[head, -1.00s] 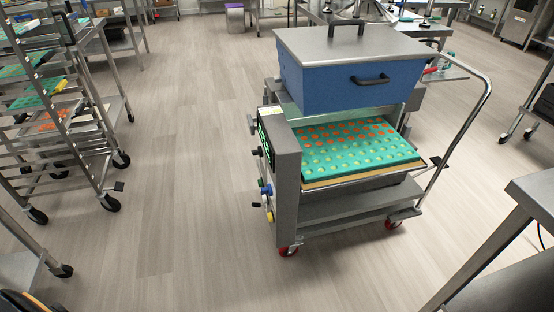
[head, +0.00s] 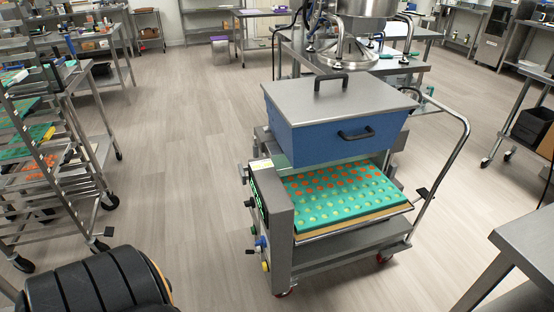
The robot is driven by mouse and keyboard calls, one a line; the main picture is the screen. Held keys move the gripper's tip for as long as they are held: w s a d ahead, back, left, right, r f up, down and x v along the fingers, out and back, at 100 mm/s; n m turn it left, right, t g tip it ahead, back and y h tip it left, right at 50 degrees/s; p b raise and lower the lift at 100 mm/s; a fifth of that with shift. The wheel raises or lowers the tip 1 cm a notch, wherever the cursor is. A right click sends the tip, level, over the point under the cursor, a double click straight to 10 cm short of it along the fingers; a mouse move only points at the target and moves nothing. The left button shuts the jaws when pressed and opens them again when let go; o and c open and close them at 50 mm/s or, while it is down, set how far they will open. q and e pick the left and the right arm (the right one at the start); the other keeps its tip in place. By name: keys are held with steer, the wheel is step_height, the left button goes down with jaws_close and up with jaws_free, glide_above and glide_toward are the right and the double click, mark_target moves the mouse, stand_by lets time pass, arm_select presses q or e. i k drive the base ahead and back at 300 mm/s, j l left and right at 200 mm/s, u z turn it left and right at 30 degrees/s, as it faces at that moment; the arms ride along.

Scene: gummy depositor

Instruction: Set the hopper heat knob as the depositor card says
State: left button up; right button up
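The depositor is a grey wheeled machine with a blue hopper (head: 345,130) under a grey lid. A control panel (head: 275,215) on its left side is seen edge-on. Several small controls stick out of it, among them a dark knob (head: 249,203), a blue one (head: 261,241) and a yellow one (head: 265,266). I cannot tell which is the hopper heat knob or how it is set. A small pale label (head: 260,164) with yellow lies on top of the panel; its text is unreadable, and I cannot tell if it is the depositor card. Neither gripper is in view.
A teal mould tray (head: 340,197) with orange and pale yellow cavities sits under the hopper. A tray rack (head: 60,180) stands left and a steel table (head: 525,245) at right front. Open floor (head: 180,180) lies between rack and depositor. A black part of mine fills the bottom left.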

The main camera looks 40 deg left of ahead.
mark_target(251, 203)
steer(key=j+z, duration=0.2)
steer(key=j, duration=0.4)
steer(key=j+z, duration=0.25)
steer(key=j, duration=0.35)
steer(key=j+z, duration=0.2)
steer(key=j, duration=0.35)
steer(key=k+j+z, duration=0.25)
steer(key=j, duration=0.3)
steer(key=i+j, duration=0.05)
steer(key=i, duration=0.05)
